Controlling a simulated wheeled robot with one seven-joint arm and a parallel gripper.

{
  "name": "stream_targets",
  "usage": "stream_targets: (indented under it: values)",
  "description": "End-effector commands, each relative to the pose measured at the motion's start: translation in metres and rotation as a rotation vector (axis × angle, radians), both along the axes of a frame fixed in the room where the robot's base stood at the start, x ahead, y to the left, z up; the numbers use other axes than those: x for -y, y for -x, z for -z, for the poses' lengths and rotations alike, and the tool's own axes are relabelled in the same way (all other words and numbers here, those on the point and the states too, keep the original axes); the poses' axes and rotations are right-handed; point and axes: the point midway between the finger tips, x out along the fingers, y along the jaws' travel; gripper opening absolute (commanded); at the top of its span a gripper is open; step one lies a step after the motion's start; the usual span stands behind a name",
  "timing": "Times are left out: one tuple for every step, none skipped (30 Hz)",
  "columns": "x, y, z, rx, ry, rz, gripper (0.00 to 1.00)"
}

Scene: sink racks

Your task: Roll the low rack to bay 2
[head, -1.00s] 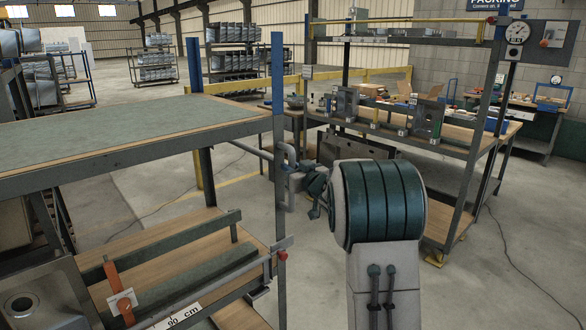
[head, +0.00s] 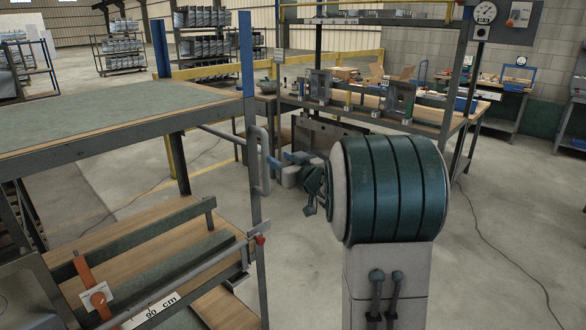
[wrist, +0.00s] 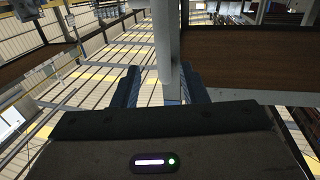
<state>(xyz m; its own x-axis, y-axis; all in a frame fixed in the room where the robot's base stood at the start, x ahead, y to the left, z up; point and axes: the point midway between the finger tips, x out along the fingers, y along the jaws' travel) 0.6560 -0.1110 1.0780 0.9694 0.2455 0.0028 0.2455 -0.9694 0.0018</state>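A rack with a grey-green top (head: 100,112) and blue-tipped posts (head: 247,60) fills the left of the head view; I take it for the low rack. A grey upright handle bar (head: 264,160) stands out from its right side. My gripper (head: 279,161) is at this handle, its blue fingers pointing left toward the bar. In the wrist view, the two blue fingers (wrist: 160,90) stand apart on either side of a grey upright bar (wrist: 166,40). A gap shows beside the left finger, so the gripper looks open around the bar. The fingertips are partly hidden.
A workbench (head: 430,112) with fixtures stands behind my arm. Loaded racks (head: 205,45) stand at the back left. A yellow rail (head: 210,70) runs behind the low rack. A cable (head: 500,250) lies on the otherwise open floor at right. No bay number is readable.

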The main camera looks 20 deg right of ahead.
Motion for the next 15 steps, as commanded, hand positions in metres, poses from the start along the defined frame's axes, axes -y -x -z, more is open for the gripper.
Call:
stream_targets:
  values:
    - [0.004, 0.011, 0.000, 0.001, 0.000, 0.003, 0.39]
    - [0.005, 0.017, 0.000, 0.001, 0.001, 0.003, 0.39]
    - [0.007, 0.023, 0.000, 0.000, 0.000, 0.003, 0.39]
    - [0.008, 0.028, 0.000, 0.002, 0.000, 0.002, 0.39]
    - [0.009, 0.032, -0.001, 0.002, 0.000, 0.002, 0.39]
    - [0.011, 0.037, 0.000, 0.001, 0.001, 0.003, 0.39]
    - [0.011, 0.040, 0.000, 0.000, 0.001, 0.003, 0.39]
    - [0.012, 0.042, 0.000, 0.000, 0.001, 0.003, 0.39]
    - [0.013, 0.045, 0.000, 0.001, 0.001, 0.003, 0.39]
    - [0.013, 0.047, 0.000, 0.001, 0.001, 0.002, 0.39]
    - [0.013, 0.048, 0.000, 0.001, 0.000, 0.002, 0.39]
    - [0.013, 0.049, 0.000, 0.001, 0.000, 0.001, 0.39]
    - [0.013, 0.049, 0.000, 0.001, 0.000, 0.001, 0.39]
    - [0.013, 0.050, 0.000, 0.001, 0.000, 0.001, 0.39]
    - [0.013, 0.050, 0.000, 0.001, 0.000, 0.001, 0.39]
